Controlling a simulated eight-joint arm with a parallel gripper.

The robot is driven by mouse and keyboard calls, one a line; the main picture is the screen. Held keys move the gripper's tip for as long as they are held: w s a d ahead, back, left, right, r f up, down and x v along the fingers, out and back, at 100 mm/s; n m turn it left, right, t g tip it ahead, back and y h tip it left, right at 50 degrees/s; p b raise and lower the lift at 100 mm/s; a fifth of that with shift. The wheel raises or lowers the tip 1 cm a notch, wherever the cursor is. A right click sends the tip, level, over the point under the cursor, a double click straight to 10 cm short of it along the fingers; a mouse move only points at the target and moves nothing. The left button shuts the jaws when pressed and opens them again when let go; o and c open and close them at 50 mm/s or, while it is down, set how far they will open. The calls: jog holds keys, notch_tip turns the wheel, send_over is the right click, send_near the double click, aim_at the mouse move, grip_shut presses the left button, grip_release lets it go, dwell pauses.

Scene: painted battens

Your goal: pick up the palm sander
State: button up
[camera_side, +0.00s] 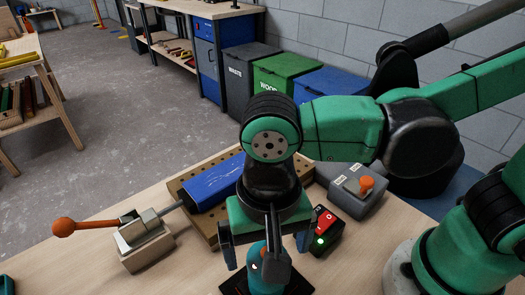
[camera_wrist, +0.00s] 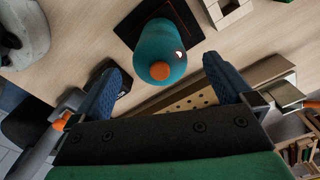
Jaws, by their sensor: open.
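The palm sander (camera_wrist: 160,50) is teal and rounded with an orange tip, and it stands on a dark square pad (camera_wrist: 138,18) on the table. My gripper (camera_wrist: 161,66) is open, with one blue finger pad on each side of the sander in the wrist view and a visible gap on both sides. In the side view my gripper (camera_side: 265,252) points down over the sander. How far the fingertips reach down beside it is hard to tell.
Close right of my gripper are a red-and-black box (camera_side: 324,232) with a green light and a grey box (camera_side: 348,198) with an orange knob.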

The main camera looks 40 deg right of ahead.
jog(key=shift+f, duration=2.7)
jog(key=shift+c, duration=0.2)
grip_shut()
